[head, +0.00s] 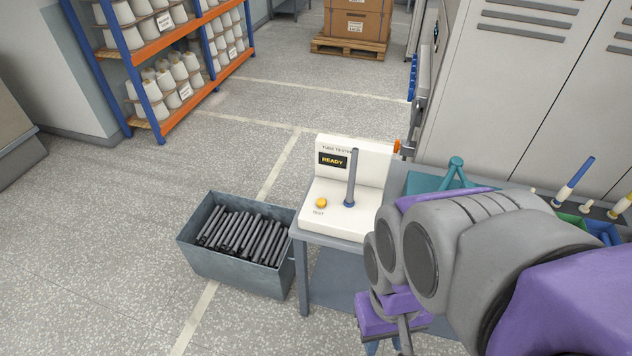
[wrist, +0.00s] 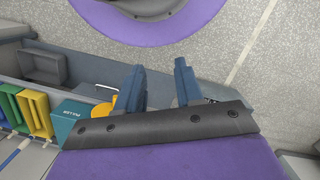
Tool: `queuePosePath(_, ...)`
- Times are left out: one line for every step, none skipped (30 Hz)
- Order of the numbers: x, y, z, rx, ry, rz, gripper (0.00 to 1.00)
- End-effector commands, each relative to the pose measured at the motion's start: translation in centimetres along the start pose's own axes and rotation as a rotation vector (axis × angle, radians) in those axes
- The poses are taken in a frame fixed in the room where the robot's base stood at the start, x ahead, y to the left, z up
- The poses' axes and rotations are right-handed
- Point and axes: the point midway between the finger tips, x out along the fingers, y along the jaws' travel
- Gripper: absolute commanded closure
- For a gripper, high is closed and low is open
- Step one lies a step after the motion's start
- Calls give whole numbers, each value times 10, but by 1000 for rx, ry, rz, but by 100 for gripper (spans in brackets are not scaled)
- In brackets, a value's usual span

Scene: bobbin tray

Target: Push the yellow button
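The yellow button (head: 321,202) sits on the front left of the white tube tester (head: 335,222), above the word TEST. The tester's screen (head: 333,160) reads READY. A dark tube (head: 352,175) stands upright on the tester, right of the button. In the wrist view my gripper (wrist: 158,78) has its two fingers apart with nothing seen held between them. In the head view my arm is at the lower right, and my gripper is only partly visible low in the picture, apart from the button. The button is not clearly seen in the wrist view.
A grey bin of dark tubes (head: 240,240) stands on the floor left of the tester's table (head: 304,270). Teal, yellow (wrist: 36,113) and green bins show in the wrist view. A shelf of white bobbins (head: 168,85) stands back left. Open floor lies left.

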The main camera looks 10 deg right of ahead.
Motion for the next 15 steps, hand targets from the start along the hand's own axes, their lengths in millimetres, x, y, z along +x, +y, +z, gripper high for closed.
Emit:
queuePosePath(0, 0, 0, 0, 0, 0, 69)
queuePosePath(0, 0, 0, 0, 0, 0, 72)
queuePosePath(0, 0, 0, 0, 0, 0, 76)
queuePosePath(0, 0, 0, 0, 0, 0, 79)
queuePosePath(0, 0, 0, 0, 0, 0, 82)
queuePosePath(0, 0, 0, 0, 0, 0, 85)
queuePosePath(0, 0, 0, 0, 0, 0, 88)
queuePosePath(0, 0, 0, 0, 0, 0, 91)
queuePosePath(0, 0, 0, 0, 0, 0, 95)
queuePosePath(0, 0, 0, 0, 0, 0, 98)
queuePosePath(0, 0, 0, 0, 0, 0, 100)
queuePosePath(0, 0, 0, 0, 0, 0, 100)
queuePosePath(0, 0, 0, 0, 0, 0, 100)
queuePosePath(0, 0, 0, 0, 0, 0, 100)
queuePosePath(0, 0, 0, 0, 0, 0, 100)
